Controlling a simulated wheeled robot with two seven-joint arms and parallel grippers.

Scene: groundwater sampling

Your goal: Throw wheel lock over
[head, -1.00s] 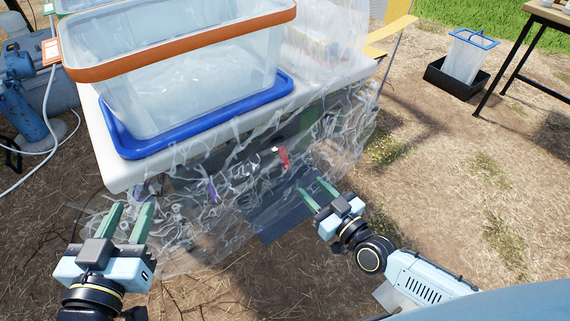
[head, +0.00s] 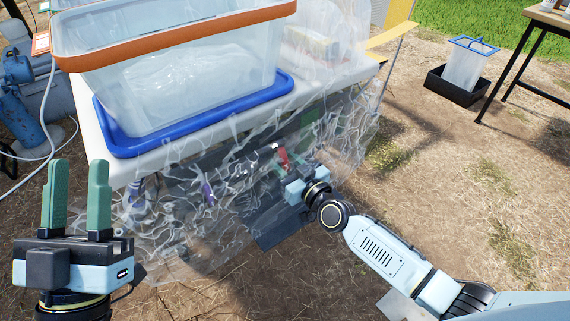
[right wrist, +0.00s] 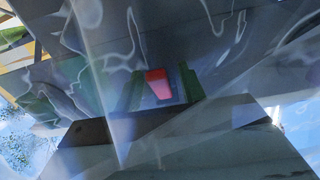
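A small red piece, likely the wheel lock (head: 284,155), shows through the clear plastic sheet below the table. In the right wrist view the red piece (right wrist: 157,84) lies between the two green fingers of my right gripper (right wrist: 163,76). These fingers stand apart, with a gap on the red piece's right; contact cannot be told. In the head view my right gripper (head: 284,170) is at the sheet, just below the red piece, its fingers partly hidden. The wheel itself is not clear. My left gripper (head: 77,172) is open and empty, left of the sheet.
A clear crinkled sheet (head: 235,215) hangs in front of the table (head: 118,172) and blurs what is behind it. A clear tub with an orange rim (head: 180,45) stands in a blue tray (head: 125,146). Blue cylinders stand left. Open ground lies right, before a black bin (head: 452,88).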

